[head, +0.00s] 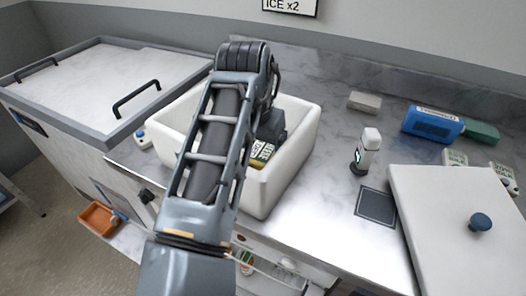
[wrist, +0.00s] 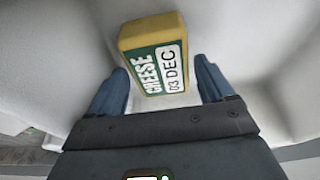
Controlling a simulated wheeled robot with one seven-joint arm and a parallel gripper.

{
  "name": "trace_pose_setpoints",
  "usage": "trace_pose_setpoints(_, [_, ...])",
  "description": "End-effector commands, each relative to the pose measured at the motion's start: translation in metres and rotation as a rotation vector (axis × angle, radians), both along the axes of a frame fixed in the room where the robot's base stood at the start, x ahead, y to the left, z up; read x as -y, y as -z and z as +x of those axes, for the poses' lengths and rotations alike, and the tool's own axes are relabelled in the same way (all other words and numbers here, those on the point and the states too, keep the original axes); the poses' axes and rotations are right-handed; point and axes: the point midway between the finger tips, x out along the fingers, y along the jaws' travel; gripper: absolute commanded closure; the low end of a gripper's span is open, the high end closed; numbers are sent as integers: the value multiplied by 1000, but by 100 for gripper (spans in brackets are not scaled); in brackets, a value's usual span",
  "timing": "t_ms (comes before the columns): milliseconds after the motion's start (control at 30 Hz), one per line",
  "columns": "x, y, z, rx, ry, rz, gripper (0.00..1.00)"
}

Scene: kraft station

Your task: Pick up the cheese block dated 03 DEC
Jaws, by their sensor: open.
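The cheese block (wrist: 153,57) is yellow with a green label and a white panel reading "03 DEC". In the wrist view it lies between and just ahead of the two blue fingers of my open gripper (wrist: 162,88). Nothing is held, and I cannot tell whether either finger touches the block. In the head view the cheese block (head: 262,151) is inside the white bin (head: 300,140), partly hidden by my arm. My gripper reaches down into the bin there, and its fingertips are hidden.
Bin walls rise close around my gripper. A lidded chest (head: 100,85) stands at left. To the right are a white handheld device (head: 367,148), a dark square pad (head: 376,205), a blue pack (head: 432,124), a grey block (head: 365,102) and a white lid (head: 450,200) with a blue knob.

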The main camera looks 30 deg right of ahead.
Motion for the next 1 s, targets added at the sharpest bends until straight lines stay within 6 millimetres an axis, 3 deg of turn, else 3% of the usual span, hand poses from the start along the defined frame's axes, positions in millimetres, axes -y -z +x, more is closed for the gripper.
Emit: trace_pose_setpoints(1000, [0,6,0,0,-1,0,19])
